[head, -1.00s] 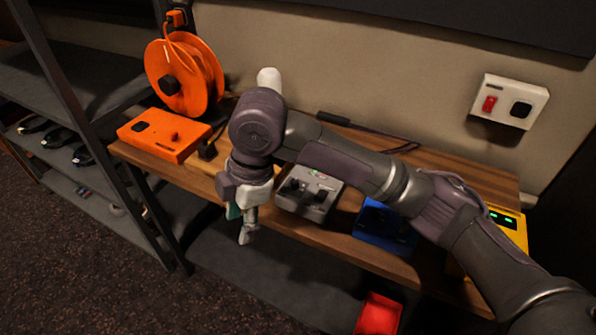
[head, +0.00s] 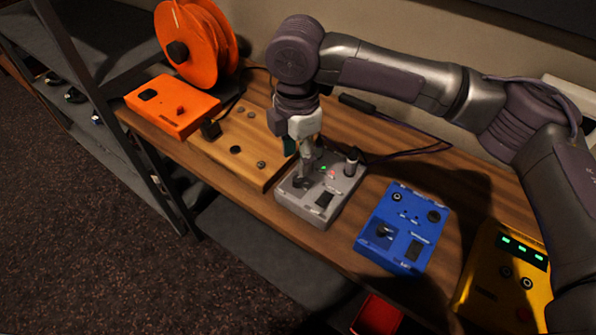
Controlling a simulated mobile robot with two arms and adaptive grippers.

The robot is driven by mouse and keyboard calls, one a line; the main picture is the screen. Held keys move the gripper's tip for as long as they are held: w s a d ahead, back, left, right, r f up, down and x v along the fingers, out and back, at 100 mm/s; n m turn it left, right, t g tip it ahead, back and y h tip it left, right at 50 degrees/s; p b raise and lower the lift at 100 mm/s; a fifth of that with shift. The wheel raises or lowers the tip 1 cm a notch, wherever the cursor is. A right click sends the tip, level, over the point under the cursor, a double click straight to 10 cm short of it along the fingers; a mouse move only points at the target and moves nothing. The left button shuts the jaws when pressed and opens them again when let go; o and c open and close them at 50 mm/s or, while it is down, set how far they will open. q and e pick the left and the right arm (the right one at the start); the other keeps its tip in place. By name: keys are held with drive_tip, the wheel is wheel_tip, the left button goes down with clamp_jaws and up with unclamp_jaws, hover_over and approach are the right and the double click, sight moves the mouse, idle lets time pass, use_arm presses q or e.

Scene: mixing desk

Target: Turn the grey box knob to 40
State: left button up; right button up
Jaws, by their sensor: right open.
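The grey box (head: 301,209) sits on the wooden desk in the middle of the head view. A dark knob (head: 301,184) is at the left of its top face, partly covered by my fingers. A black switch (head: 324,200), small green and red lights and an upright dark plug (head: 352,161) also show on the top. My right gripper (head: 304,177) points down over the left part of the box, its fingertips at the knob. It is open; whether it touches the knob I cannot tell. The dial marks are too small to read. My left gripper is out of view.
A blue box (head: 407,262) and a yellow box (head: 482,280) stand to the right. A wooden box (head: 228,135), an orange box (head: 172,105) and an orange reel (head: 204,45) are at the left. A dark cable lies behind the grey box. A red bin (head: 377,315) is below.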

sight(297, 179)
wheel_tip(297, 179, down, 5)
drive_tip(key=shift+f, duration=0.55)
drive_tip(key=shift+c, duration=0.3)
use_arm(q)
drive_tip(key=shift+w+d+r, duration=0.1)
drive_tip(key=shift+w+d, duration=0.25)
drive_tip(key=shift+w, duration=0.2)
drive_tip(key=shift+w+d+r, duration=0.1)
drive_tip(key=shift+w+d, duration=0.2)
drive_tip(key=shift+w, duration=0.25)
use_arm(e)
clamp_jaws()
